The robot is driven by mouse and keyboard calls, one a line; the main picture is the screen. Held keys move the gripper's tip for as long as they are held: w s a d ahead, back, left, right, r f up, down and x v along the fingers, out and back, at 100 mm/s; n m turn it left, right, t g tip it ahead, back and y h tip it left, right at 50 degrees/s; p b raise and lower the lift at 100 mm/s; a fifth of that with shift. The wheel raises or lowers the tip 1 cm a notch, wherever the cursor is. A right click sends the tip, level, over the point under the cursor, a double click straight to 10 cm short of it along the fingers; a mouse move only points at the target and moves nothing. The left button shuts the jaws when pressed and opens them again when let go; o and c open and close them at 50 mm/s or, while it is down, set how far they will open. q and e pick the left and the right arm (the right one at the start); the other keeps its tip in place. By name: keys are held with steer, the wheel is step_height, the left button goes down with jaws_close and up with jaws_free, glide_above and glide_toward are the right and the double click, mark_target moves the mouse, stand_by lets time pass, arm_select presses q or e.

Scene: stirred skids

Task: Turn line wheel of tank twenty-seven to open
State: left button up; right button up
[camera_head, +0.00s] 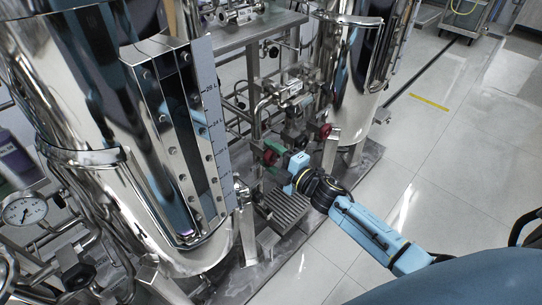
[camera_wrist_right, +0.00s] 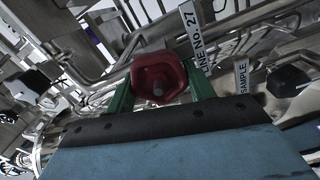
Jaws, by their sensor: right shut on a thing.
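A red hand wheel (camera_wrist_right: 158,80) sits between the green fingers of my right gripper (camera_wrist_right: 161,88), which is shut on it. A tag beside it (camera_wrist_right: 194,38) reads "LINE NO. 27". In the head view my right gripper (camera_head: 277,153) reaches in from the lower right to the pipework between two tanks. A small part of the red wheel (camera_head: 269,157) shows there at the green fingers. How far the wheel is turned I cannot tell. My left gripper is not in view.
A second red wheel (camera_head: 325,131) is on the pipes to the right. A black knob (camera_wrist_right: 286,81) stands beside a "SAMPLE" tag (camera_wrist_right: 241,77). A large steel tank (camera_head: 95,75) fills the left, another (camera_head: 352,75) stands behind.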

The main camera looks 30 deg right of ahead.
steer(key=o, duration=1)
steer(key=shift+c, duration=0.2)
steer(key=shift+s, duration=0.25)
arm_select(q)
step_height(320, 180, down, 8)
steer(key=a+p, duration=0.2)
steer(key=p, duration=0.1)
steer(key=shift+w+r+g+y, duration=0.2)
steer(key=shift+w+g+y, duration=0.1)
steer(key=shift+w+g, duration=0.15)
arm_select(e)
steer(key=v, duration=1.3)
steer(key=shift+d, duration=0.1)
